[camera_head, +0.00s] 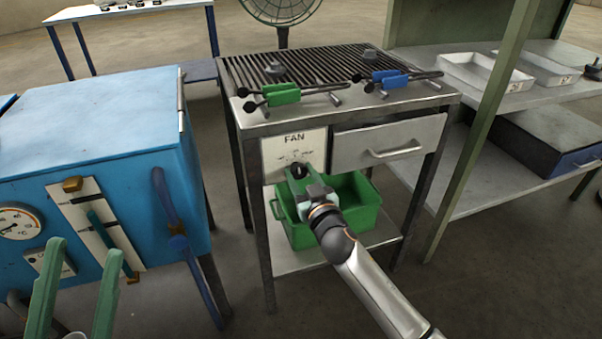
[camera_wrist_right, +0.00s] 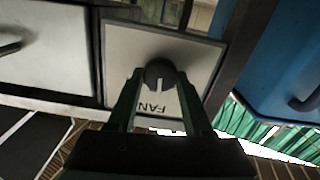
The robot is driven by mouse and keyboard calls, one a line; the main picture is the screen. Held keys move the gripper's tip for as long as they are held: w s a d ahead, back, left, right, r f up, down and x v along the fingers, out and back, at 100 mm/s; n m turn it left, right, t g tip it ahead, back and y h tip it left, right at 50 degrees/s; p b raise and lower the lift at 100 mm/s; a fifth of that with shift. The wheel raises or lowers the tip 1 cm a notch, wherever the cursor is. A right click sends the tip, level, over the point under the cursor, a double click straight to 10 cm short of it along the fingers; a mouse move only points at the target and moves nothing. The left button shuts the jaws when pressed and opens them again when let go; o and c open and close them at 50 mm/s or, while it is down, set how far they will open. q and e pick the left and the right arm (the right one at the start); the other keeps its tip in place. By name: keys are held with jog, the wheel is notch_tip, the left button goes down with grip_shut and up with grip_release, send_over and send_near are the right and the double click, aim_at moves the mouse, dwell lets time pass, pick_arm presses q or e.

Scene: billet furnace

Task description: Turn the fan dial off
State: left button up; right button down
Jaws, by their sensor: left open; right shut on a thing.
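The fan dial (camera_wrist_right: 160,72) is a dark round knob on a pale panel (camera_head: 280,152) marked FAN. In the wrist view its white pointer line points toward the FAN lettering, which appears upside down. My right gripper (camera_wrist_right: 158,76) has its fingers on either side of the dial and is shut on it. In the head view the right gripper (camera_head: 297,173) reaches the panel and partly covers the dial and its scale. My left gripper (camera_head: 85,246) is open and empty, low at the left in front of the blue furnace.
A drawer (camera_head: 390,143) is right of the panel, with a green bin (camera_head: 350,190) below. The blue furnace (camera_head: 90,130) stands left; a green post (camera_head: 480,130) rises right.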

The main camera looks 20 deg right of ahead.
jog(key=n+p, duration=0.1)
jog(key=n, duration=0.3)
jog(key=shift+a+f+n+p, duration=0.1)
jog(key=shift+n+p, duration=0.3)
jog(key=shift+n, duration=1.6)
jog(key=shift+c, duration=1.5)
grip_release()
